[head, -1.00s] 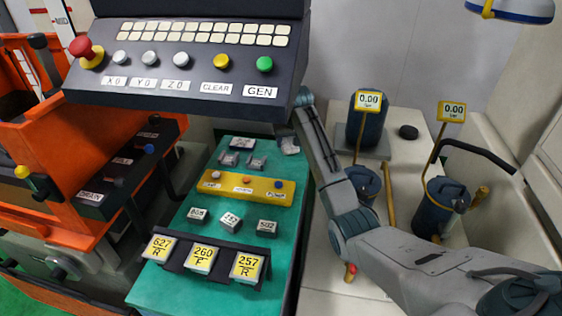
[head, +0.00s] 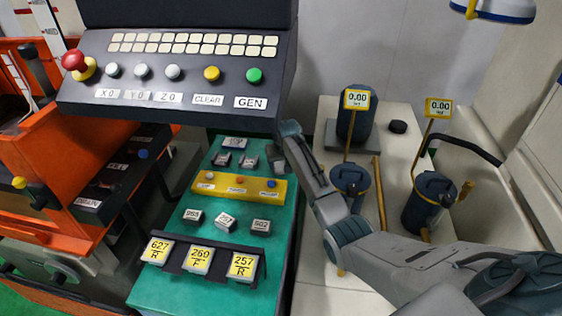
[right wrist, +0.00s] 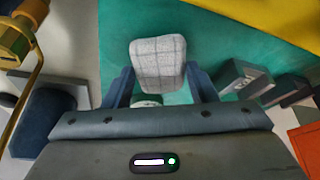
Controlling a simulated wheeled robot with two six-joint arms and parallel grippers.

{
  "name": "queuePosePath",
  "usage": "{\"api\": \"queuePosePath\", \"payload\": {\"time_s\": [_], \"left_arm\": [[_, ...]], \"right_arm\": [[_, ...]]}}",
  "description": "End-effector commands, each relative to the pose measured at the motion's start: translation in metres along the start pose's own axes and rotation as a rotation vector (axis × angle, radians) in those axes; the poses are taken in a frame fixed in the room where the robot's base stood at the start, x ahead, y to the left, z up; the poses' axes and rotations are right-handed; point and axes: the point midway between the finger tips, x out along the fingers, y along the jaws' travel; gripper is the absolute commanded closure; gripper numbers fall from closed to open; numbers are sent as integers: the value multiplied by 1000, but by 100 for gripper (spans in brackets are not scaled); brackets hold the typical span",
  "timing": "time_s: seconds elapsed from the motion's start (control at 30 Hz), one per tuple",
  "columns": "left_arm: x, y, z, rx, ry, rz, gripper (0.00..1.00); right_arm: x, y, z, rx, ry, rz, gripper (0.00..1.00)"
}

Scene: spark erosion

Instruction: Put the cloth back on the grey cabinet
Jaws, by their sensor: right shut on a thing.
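The cloth (right wrist: 158,65) is a folded, light grey checked pad between the fingers of my right gripper (right wrist: 160,85) in the right wrist view. The gripper is shut on it, with the teal top behind it. In the head view my right gripper (head: 279,158) points down at the far right corner of the teal worktop (head: 170,290), and the cloth is hard to make out there. I cannot tell whether the cloth still touches the top. A pale, grey-white cabinet (head: 320,287) stands right of the teal one, partly behind my right arm. My left gripper is out of view.
A black control console (head: 180,110) overhangs the teal top's back. The teal top holds a yellow button bar (head: 238,188) and several labelled blocks. Blue gauge pots (head: 430,203) stand on the pale top near a black puck (head: 398,127). An orange machine (head: 40,215) is at left.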

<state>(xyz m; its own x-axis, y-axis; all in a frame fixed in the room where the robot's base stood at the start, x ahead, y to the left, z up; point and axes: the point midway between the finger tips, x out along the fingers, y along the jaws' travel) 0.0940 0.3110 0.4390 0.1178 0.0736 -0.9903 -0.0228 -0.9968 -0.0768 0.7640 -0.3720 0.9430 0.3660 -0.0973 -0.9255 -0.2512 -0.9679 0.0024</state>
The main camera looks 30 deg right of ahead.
Motion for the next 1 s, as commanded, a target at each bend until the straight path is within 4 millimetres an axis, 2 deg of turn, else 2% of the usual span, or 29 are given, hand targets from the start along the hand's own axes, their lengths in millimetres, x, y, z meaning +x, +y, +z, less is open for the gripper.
{"api": "queuePosePath", "payload": {"time_s": [0.1,0.13,0.2,0.23,0.5,0.67,0.77,1.0], "left_arm": [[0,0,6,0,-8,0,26],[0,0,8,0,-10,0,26],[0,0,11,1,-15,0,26],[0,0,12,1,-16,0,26],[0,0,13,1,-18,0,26],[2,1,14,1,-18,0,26],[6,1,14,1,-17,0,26],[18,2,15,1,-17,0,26]], "right_arm": [[2,0,1,0,0,0,74],[2,0,0,0,0,0,42],[2,0,0,0,0,0,29],[2,0,0,0,0,0,26],[0,0,0,0,1,0,26],[-10,0,-1,0,3,0,26],[-24,0,-1,0,4,0,26],[-75,0,-1,-1,6,-1,26]]}}
